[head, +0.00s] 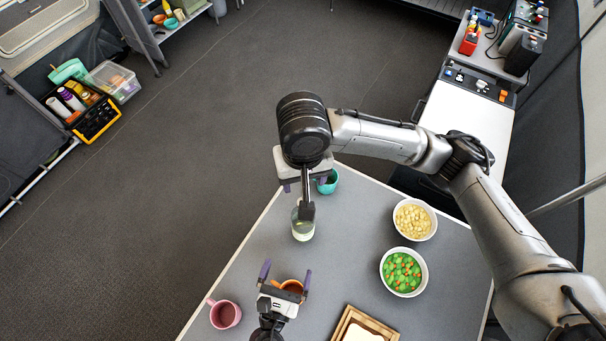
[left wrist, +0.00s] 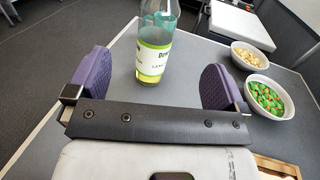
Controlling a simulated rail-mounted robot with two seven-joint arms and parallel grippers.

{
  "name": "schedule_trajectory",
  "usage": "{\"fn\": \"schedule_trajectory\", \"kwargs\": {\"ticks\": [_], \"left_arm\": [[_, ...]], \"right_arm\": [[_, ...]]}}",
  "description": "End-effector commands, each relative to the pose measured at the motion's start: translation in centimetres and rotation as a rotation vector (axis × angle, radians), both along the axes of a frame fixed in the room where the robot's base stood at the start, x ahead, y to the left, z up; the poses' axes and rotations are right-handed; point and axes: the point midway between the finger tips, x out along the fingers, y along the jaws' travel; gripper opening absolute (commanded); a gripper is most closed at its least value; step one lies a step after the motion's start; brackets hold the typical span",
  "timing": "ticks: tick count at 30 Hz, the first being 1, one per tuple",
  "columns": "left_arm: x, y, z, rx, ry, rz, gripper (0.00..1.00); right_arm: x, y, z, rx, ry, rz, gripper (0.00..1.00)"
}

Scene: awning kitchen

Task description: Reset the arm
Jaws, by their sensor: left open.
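My left gripper (head: 286,277) is at the lower middle of the head view, open, with its two purple fingers spread apart. It is above the table near an orange mug (head: 292,286), which it partly covers. In the left wrist view its fingers (left wrist: 152,85) are apart with nothing held between them. A glass bottle (head: 302,234) with a white and green label stands upright beyond them, also in the left wrist view (left wrist: 154,60). My right gripper (head: 305,184) comes in from the right, above the bottle's far side. Its purple fingertips look apart, with nothing seen gripped.
On the grey table (head: 345,260) are a bowl of pale pieces (head: 414,219), a bowl of green and orange pieces (head: 403,271), a pink mug (head: 225,315), a teal cup (head: 328,182) and a wooden tray with bread (head: 341,326).

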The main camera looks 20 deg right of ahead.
Motion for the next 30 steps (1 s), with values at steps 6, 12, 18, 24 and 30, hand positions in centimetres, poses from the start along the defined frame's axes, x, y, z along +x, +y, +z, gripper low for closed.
{"fn": "schedule_trajectory", "kwargs": {"ticks": [6, 12, 18, 24, 30], "left_arm": [[-0.5, 0.4, 0.0, -0.001, 0.001, 0.0, 0.99], [-0.5, 0.4, 0.0, -0.001, 0.001, 0.0, 0.99], [-0.5, 0.4, 0.0, 0.0, 0.0, 0.0, 0.99], [-0.5, 0.4, 0.0, -0.014, 0.011, 0.0, 0.99], [0.3, 1.5, 0.4, -0.197, 0.117, 0.079, 0.99]], "right_arm": [[0.0, 0.0, -0.1, 0.0, 0.0, 0.0, 0.6], [0.0, 0.0, -0.1, 0.0, 0.0, 0.0, 0.6], [0.0, 0.0, -0.1, 0.0, 0.0, 0.0, 0.6], [0.0, 0.0, -0.1, 0.0, 0.0, 0.021, 0.6], [0.2, 0.4, -0.1, 0.023, -0.012, 0.261, 0.6]]}}
